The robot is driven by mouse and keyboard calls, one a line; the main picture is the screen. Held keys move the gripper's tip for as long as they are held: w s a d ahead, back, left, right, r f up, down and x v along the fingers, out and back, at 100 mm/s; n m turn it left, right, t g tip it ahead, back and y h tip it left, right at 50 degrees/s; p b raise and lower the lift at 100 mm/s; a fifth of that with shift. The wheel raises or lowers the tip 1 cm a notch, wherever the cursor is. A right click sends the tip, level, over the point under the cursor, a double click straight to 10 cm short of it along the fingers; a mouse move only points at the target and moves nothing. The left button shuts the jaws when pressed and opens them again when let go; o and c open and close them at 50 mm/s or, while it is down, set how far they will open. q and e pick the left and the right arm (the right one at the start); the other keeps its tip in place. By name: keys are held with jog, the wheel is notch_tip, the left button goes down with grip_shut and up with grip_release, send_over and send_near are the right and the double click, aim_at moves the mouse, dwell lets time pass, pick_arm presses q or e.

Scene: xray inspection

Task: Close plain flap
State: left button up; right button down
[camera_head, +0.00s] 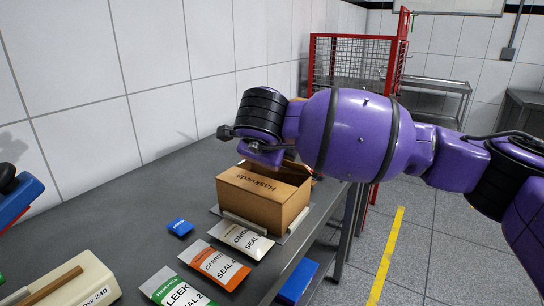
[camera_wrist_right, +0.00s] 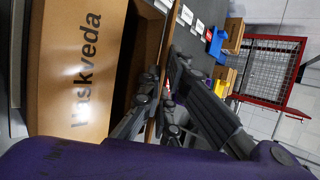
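An open brown carton (camera_head: 262,205) stands on the grey table in the head view. Its flap printed "Haskveda" (camera_head: 268,182) lies inward, sloping over part of the opening. In the right wrist view this printed flap (camera_wrist_right: 80,70) fills the left, with the dark opening beside it. A plain brown flap (camera_wrist_right: 169,30) stands up edge-on at the opening's other side. My right gripper (camera_wrist_right: 160,82) has a finger on each side of the plain flap and looks shut on it; the contact is partly hidden. My right arm hides the carton's far side in the head view. My left gripper is not in view.
Seed packets (camera_head: 217,264) and a small blue item (camera_head: 180,227) lie in front of the carton. A cream block (camera_head: 75,285) and a blue-and-red object (camera_head: 18,205) are at the left. A red mesh cage (camera_head: 350,62) stands behind. The table's middle left is clear.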

jog(key=shift+s+a+f+t+h+b, duration=0.1)
jog(key=shift+s+f+t+h+b, duration=0.05)
jog(key=shift+f+t+h+b, duration=0.2)
jog(key=shift+r, duration=0.1)
jog(key=c, duration=2)
grip_release()
jog(key=v, duration=1.2)
jog(key=shift+s, duration=0.2)
